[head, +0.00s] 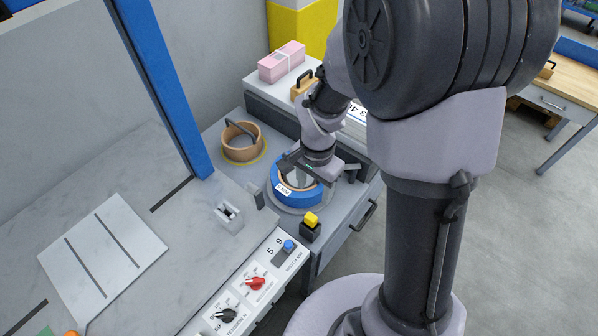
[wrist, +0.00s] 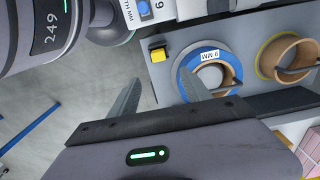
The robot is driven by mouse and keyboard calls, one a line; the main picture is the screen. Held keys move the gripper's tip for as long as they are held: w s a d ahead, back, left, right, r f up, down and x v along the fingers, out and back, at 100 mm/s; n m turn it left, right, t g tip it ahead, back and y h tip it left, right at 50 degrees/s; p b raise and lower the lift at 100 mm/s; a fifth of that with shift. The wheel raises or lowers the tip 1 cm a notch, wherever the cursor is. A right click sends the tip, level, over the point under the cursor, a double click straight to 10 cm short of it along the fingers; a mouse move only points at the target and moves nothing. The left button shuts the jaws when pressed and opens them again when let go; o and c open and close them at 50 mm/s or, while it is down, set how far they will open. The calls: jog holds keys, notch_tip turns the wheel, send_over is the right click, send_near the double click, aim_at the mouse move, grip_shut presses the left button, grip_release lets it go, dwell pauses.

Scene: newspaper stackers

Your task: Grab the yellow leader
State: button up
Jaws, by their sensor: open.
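A small yellow block (head: 311,219) sits on a black base at the front edge of the grey stand, by the blue coil. The yellow block also shows in the wrist view (wrist: 158,54), above my fingers. The blue coil (head: 297,203), with a white label reading 9 MM in the wrist view (wrist: 230,66), lies flat on the stand. My gripper (wrist: 160,95) is open and empty, with its two fingers apart. One fingertip appears over the coil's edge; the other shows against the floor. In the head view my gripper hangs above the coil, its fingers partly hidden.
A brown ring (head: 241,141) with a yellow edge and dark handle stands left of the coil. A control panel (head: 249,286) with red and black knobs is at front. A pink bundle (head: 281,62) lies behind. A blue post (head: 164,85) rises at left.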

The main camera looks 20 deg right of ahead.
aim_at(311, 217)
jog(key=f+b, duration=0.2)
jog(key=f, duration=0.3)
jog(key=f+b, duration=0.2)
jog(key=f, duration=0.3)
jog(key=shift+s+d+f, duration=0.1)
jog(key=shift+s+f, duration=0.1)
jog(key=shift+f, duration=0.05)
jog(key=f+b, duration=0.1)
jog(key=f, duration=0.2)
jog(key=f+b, duration=0.1)
jog(key=f, duration=0.1)
jog(key=shift+s+a+f+b, duration=0.1)
jog(key=shift+a+f+b, duration=0.05)
jog(key=shift+a+b, duration=0.2)
jog(key=shift+c, duration=1)
grip_shut()
